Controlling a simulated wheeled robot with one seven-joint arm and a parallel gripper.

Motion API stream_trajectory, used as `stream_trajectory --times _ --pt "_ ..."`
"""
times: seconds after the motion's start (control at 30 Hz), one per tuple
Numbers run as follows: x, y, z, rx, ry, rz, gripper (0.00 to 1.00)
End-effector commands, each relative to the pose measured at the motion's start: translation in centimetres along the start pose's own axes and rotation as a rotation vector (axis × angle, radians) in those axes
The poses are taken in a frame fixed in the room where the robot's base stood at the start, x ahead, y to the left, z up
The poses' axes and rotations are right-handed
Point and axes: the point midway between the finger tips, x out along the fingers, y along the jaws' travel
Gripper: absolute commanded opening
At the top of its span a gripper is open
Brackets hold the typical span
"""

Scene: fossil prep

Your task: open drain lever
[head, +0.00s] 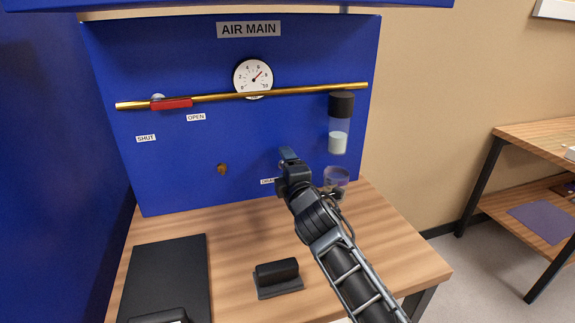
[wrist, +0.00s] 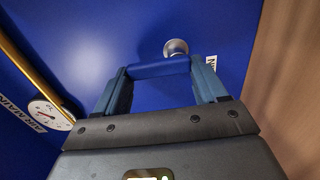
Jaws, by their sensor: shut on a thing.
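The drain lever (wrist: 158,69) is a blue bar beside a round metal pivot (wrist: 175,47) on the blue panel. In the wrist view my gripper (wrist: 161,75) is shut on this bar, with a finger at each end. In the head view my gripper (head: 288,157) is at the panel's lower right and mostly hides the lever. A white label (head: 267,181) beside it is partly covered. A clear bowl with a black cap and pale liquid (head: 338,142) hangs under the brass pipe. A clear cup (head: 337,179) stands below it, partly behind my arm.
The brass pipe (head: 300,91) carries a red lever (head: 171,104) lying along it, with OPEN and SHUT labels below. A gauge (head: 253,77) sits above. A black mat (head: 165,275) and a dark block (head: 277,271) lie on the wooden bench (head: 225,250).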

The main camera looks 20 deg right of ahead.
Motion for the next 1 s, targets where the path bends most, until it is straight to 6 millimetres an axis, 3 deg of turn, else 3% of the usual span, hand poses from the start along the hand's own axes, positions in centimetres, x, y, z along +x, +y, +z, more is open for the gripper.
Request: stream_trajectory --times 0.53,0.57,0.8,1.0 --pt "-0.01 -0.07 -0.26 -0.025 0.004 0.0 0.41" --pt "-0.01 -0.07 -0.26 -0.025 0.004 0.0 0.74" --pt "-0.01 -0.06 -0.15 -0.023 0.002 0.0 0.97" --pt "-0.02 -0.05 -0.1 -0.022 0.001 0.0 0.97"
